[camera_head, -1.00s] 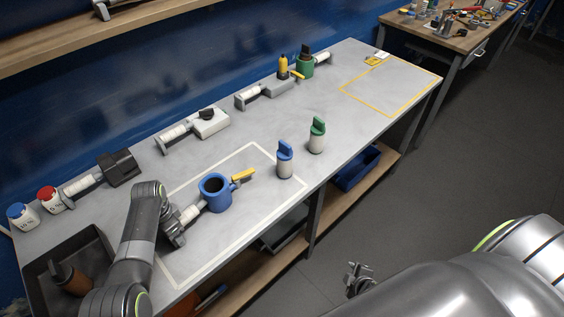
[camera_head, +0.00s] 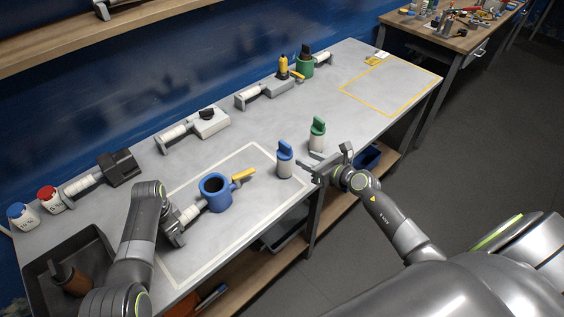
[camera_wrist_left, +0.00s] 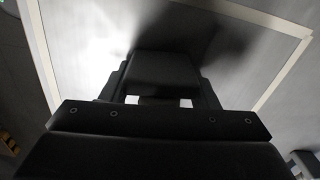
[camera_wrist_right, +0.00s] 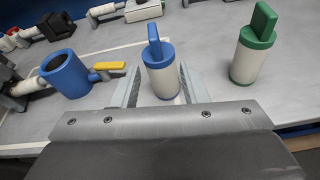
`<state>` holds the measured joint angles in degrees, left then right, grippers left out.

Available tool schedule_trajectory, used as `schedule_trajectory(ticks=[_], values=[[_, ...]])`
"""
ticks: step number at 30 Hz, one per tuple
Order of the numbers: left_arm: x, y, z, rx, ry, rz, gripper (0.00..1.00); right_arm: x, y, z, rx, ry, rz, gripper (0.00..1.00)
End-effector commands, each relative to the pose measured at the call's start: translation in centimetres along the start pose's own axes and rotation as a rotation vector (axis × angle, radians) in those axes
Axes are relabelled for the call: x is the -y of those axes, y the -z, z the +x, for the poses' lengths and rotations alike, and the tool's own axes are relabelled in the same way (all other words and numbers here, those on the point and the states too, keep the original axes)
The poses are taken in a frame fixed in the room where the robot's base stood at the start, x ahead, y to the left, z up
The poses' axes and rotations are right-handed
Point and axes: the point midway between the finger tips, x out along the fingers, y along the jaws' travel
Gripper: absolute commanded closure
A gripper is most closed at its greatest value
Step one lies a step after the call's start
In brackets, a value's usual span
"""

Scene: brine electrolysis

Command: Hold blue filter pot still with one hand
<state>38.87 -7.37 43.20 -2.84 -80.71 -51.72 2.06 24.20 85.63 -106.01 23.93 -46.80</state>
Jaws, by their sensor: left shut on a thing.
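The blue filter pot (camera_head: 215,193) stands upright inside the white-outlined area, with a white handle (camera_head: 190,214) toward the left and a yellow-handled valve (camera_head: 243,175) at its right. It also shows in the right wrist view (camera_wrist_right: 68,76). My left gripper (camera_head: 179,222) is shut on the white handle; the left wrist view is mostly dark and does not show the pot. My right gripper (camera_head: 314,168) is open and empty at the table's front edge. In the right wrist view its fingers point toward a white canister with a blue lid (camera_wrist_right: 161,72).
A green-lidded white canister (camera_head: 317,135) stands beside the blue-lidded one. A grey basin (camera_head: 48,262) is at the left. A green pot (camera_head: 304,66) and several white-handled devices line the back. The yellow-outlined area (camera_head: 405,111) at the right is clear.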

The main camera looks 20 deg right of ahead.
Motion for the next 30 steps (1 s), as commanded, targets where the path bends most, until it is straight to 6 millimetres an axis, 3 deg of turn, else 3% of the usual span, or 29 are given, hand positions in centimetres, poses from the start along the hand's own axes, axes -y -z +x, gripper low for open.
schedule_trajectory(ticks=[7, 15, 26, 30], values=[[0.0, 0.0, 0.0, 0.0, 0.0, 0.0, 0.77, -0.2, -1.5, 1.2, 0.0, -0.007, -0.114, 0.6], [0.0, 0.0, 0.0, 0.0, 0.0, 0.0, 0.77, -0.2, -1.4, 5.3, -0.002, -0.007, -0.109, 0.6], [0.0, 0.0, 0.0, 0.0, 0.0, 0.0, 0.77, -0.3, -1.3, 7.5, -0.002, -0.007, -0.11, 0.6], [0.0, 0.0, 0.0, 0.0, 0.0, 0.0, 0.77, -0.7, -1.2, 9.2, -0.002, -0.007, -0.108, 0.6]])
